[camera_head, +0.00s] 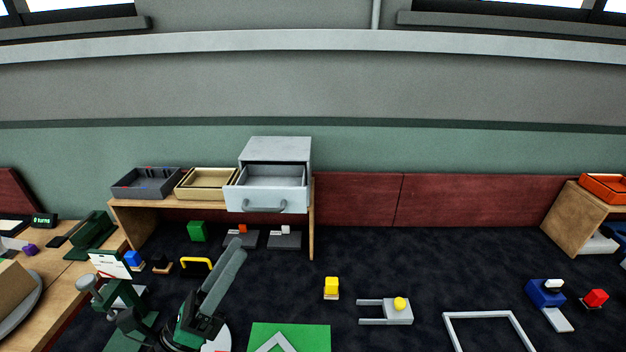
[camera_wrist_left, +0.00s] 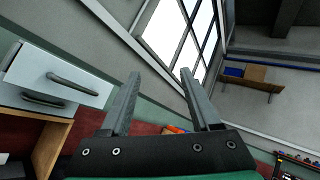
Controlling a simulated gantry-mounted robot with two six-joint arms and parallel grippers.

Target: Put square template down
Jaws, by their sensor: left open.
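A pale frame with an angled corner (camera_head: 275,338) lies on a green mat (camera_head: 318,332) at the bottom edge; the rest of it is cut off, so I cannot tell if it is the square template. A larger white outline (camera_head: 480,315) lies on the dark surface farther right, also cut off below. My left gripper (camera_head: 237,246) points up and away, left of the green mat and apart from both. In the left wrist view my left gripper (camera_wrist_left: 159,74) has its fingers spread with nothing between them. My right gripper is not in view.
A grey cabinet with an open drawer (camera_head: 266,198) stands on a wooden shelf beside two trays.

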